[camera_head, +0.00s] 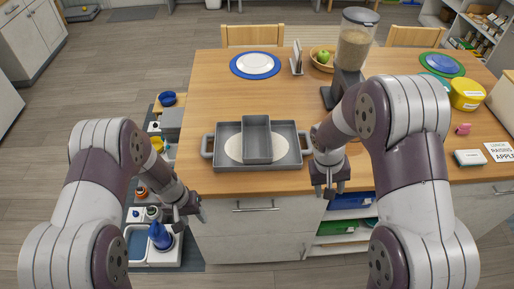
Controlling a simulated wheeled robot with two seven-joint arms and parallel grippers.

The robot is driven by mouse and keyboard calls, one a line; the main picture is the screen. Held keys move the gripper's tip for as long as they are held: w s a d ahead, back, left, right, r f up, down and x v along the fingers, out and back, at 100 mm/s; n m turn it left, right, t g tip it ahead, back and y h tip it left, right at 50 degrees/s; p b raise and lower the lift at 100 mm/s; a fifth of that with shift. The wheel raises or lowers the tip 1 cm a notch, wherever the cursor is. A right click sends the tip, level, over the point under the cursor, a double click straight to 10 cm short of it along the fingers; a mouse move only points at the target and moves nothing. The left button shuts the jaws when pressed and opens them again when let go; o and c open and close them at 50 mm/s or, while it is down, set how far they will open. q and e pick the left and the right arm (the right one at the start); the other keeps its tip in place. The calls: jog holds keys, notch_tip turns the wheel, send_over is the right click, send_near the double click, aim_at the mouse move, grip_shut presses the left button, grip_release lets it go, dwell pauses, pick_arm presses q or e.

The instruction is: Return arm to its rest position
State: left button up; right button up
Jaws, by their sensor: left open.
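My left arm comes in from the left, and its gripper (189,211) is open and empty. It hangs beside the table's left front corner, above the low play kitchen on the floor. My right gripper (329,186) points down at the table's front edge, to the right of the grey tray. Its fingers are small and dark here, and I cannot tell how far apart they are. I see nothing held in it.
The wooden table (400,70) carries a grey two-handled tray (228,130) with a grey bin (257,140) in it, a food dispenser (355,40), a fruit bowl (322,60) and plates. A blue bottle (160,236) stands below my left gripper. Open floor lies at the left.

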pick_arm(q)
jog(key=shift+s, duration=0.1)
pick_arm(e)
jog(key=shift+s, duration=0.1)
pick_arm(q)
jog(key=s+a+r+t+y+b, duration=0.1)
jog(key=s+a+r+y+b, duration=0.1)
jog(key=s+r+b, duration=0.5)
jog(key=s+r, duration=0.3)
jog(key=r, duration=0.2)
jog(key=shift+s, duration=0.4)
pick_arm(e)
jog(key=s+a+t+y, duration=0.1)
jog(key=s+a+y, duration=0.1)
jog(key=s, duration=0.9)
jog(key=shift+s+a+r, duration=0.2)
jog(key=shift+s+a, duration=0.15)
jog(key=shift+a, duration=0.2)
pick_arm(q)
jog(key=shift+w, duration=0.1)
